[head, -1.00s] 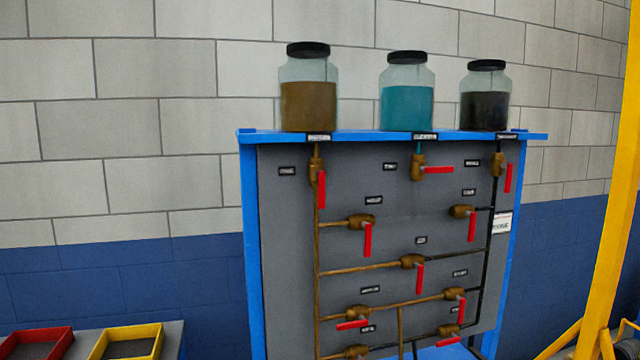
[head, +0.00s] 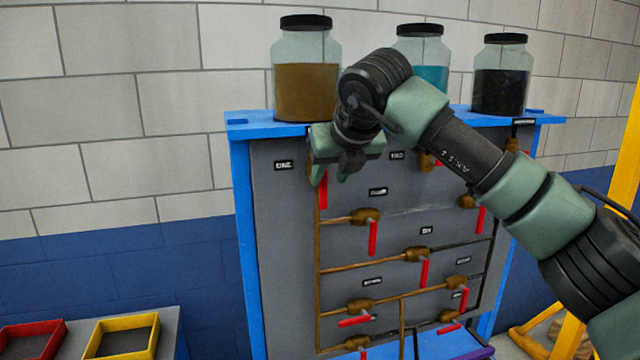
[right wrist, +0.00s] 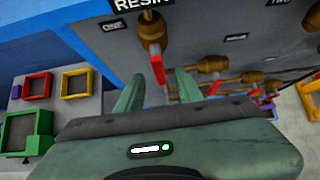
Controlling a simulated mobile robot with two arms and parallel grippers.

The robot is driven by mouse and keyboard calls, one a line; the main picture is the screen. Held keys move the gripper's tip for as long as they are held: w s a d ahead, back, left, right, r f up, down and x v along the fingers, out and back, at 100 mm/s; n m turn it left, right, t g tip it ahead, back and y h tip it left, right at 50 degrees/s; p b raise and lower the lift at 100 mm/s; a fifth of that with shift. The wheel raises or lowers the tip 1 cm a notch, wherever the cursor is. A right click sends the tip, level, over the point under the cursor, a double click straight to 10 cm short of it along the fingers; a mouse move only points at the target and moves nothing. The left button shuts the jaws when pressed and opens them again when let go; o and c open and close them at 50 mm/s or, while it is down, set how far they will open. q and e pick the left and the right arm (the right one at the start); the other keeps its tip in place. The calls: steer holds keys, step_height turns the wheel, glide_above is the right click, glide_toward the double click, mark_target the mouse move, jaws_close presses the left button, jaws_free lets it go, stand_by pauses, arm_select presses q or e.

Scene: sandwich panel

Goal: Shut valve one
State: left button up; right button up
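Valve one is the top left valve on the grey panel (head: 285,220), beside the leftmost label. Its red handle (head: 323,192) hangs down along the vertical brown pipe; its brass body is hidden behind my right gripper in the head view. In the right wrist view the brass body (right wrist: 151,28) shows below a label reading RESIN, with the red handle (right wrist: 157,68) hanging from it. My right gripper (head: 332,175) is open in front of this valve. In the wrist view its fingers (right wrist: 158,92) stand apart on either side of the handle's line, with a gap to it. My left gripper is not in view.
Several other red-handled valves, such as one below (head: 372,238), sit on the panel close by. Jars with brown (head: 306,92), teal (head: 432,76) and black (head: 500,90) contents stand on the blue top shelf (head: 262,126). Red (head: 62,337) and yellow (head: 88,345) trays are lower left.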

mark_target(323, 187)
steer(key=p+x, duration=0.2)
steer(key=x, duration=0.3)
steer(key=shift+w+a+f+p, duration=0.1)
steer(key=shift+w+a+p, duration=0.05)
steer(key=shift+w+p, duration=0.2)
steer(key=shift+w+f, duration=0.15)
steer(key=shift+f, duration=0.15)
steer(key=shift+w+a+f+p, duration=0.15)
steer(key=shift+w+f+p, duration=0.1)
steer(key=shift+f+p, duration=0.15)
steer(key=shift+w+a+f, duration=0.15)
steer(key=shift+w+f, duration=0.25)
steer(key=shift+s+r, duration=0.1)
jaws_close()
